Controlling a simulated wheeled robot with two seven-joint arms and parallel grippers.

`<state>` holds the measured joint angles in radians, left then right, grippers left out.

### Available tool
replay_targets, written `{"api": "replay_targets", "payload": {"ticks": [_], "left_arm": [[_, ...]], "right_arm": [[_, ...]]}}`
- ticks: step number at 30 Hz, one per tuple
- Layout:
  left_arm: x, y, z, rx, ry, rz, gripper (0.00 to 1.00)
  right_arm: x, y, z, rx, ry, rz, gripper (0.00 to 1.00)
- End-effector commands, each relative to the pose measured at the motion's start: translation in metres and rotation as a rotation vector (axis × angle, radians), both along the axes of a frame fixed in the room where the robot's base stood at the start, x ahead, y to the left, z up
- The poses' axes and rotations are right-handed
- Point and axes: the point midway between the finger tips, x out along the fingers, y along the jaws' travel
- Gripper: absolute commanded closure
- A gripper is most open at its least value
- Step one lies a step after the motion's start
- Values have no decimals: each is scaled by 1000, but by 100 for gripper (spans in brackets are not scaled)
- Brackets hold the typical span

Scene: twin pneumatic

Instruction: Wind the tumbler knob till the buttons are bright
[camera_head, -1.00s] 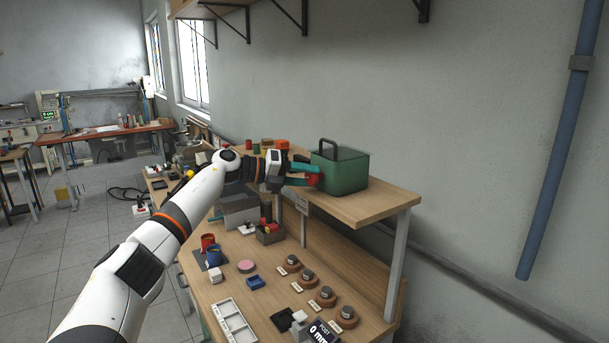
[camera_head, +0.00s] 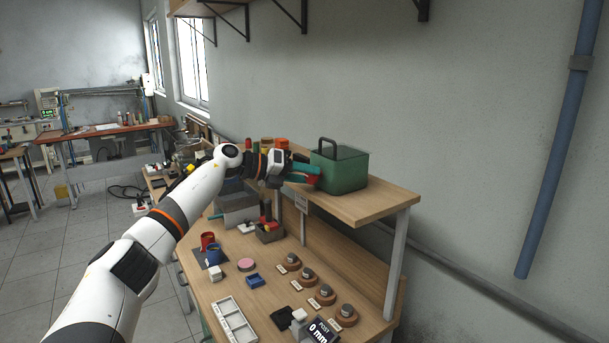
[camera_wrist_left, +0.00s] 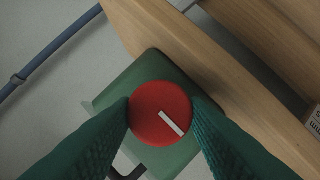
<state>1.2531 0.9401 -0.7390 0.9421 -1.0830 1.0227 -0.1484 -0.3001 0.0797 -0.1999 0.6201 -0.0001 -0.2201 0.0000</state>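The tumbler knob (camera_wrist_left: 160,113) is a round red disc with a white bar on its face, on the side of a green box (camera_head: 343,171). In the left wrist view the bar slants from upper left to lower right. In the head view only a little red shows by the fingers. My left gripper (camera_head: 316,176) has its two teal fingers on either side of the knob, touching its rim; it looks shut on it. The left wrist view shows the fingers too (camera_wrist_left: 160,106). No lit buttons can be made out. My right gripper is out of view.
Below, the bench holds several round brown-based pieces (camera_head: 347,316), a white tray (camera_head: 234,320), cups (camera_head: 213,254) and a small display (camera_head: 320,330). A blue pipe (camera_head: 557,150) runs down the wall.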

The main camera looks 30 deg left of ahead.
Motion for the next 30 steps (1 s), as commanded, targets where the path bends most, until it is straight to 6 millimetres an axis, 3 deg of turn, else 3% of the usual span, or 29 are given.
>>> {"api": "replay_targets", "payload": {"ticks": [1, 4, 14, 30], "left_arm": [[0, -1, -4, 2, 7, -2, 52], [0, 0, -3, 2, 6, -1, 40], [-3, 3, -1, 0, 1, 1, 40], [-77, 63, 24, 1, 3, 2, 40]], "right_arm": [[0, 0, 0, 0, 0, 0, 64], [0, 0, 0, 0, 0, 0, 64], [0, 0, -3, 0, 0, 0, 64], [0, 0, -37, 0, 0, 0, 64]]}}
